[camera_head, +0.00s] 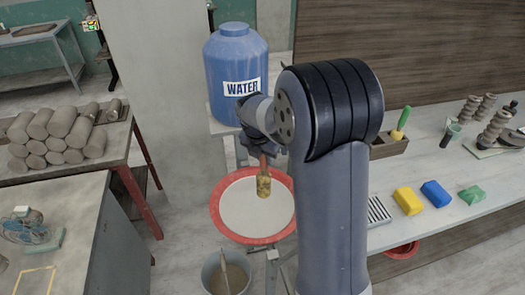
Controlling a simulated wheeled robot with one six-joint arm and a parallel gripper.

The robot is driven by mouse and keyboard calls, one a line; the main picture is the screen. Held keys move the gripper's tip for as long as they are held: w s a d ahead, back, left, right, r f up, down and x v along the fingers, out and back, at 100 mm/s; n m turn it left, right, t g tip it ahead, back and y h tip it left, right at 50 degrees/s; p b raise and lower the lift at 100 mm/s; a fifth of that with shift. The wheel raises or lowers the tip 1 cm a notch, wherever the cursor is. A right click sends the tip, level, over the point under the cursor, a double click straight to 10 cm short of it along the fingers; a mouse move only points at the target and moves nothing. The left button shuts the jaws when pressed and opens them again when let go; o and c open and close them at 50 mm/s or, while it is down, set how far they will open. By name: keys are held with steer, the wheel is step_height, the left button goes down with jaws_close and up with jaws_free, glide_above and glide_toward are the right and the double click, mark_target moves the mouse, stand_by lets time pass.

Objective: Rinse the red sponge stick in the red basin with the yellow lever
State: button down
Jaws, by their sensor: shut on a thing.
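My gripper (262,150) is above the far side of the red basin (222,225), partly hidden by my arm. It is shut on the red sponge stick (264,184), which hangs down with a short red handle and a yellow-brown sponge end. The sponge end shows against the pale inside of the basin; I cannot tell whether it touches the surface. The basin has a red rim and a whitish round inside. My arm hides part of its right side. I see no yellow lever.
A blue WATER barrel (236,62) stands behind the basin. A grey bucket (227,274) with a stick stands in front. On the right bench are yellow (408,200), blue (436,193) and green (472,194) blocks. Clay rolls (62,134) lie on the left table.

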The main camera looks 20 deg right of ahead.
mark_target(265, 170)
steer(key=shift+f+b, duration=2.4)
steer(key=shift+f, duration=0.35)
steer(key=shift+f+b, duration=1.1)
steer(key=shift+f, duration=1.1)
steer(key=shift+d+r, duration=0.1)
steer(key=shift+d, duration=0.05)
steer(key=shift+w+d+p, duration=0.2)
steer(key=shift+w+p, duration=0.05)
steer(key=shift+p, duration=0.1)
steer(key=shift+a, duration=0.1)
steer(key=shift+s+a, duration=0.25)
steer(key=shift+s, duration=0.05)
steer(key=shift+d, duration=0.1)
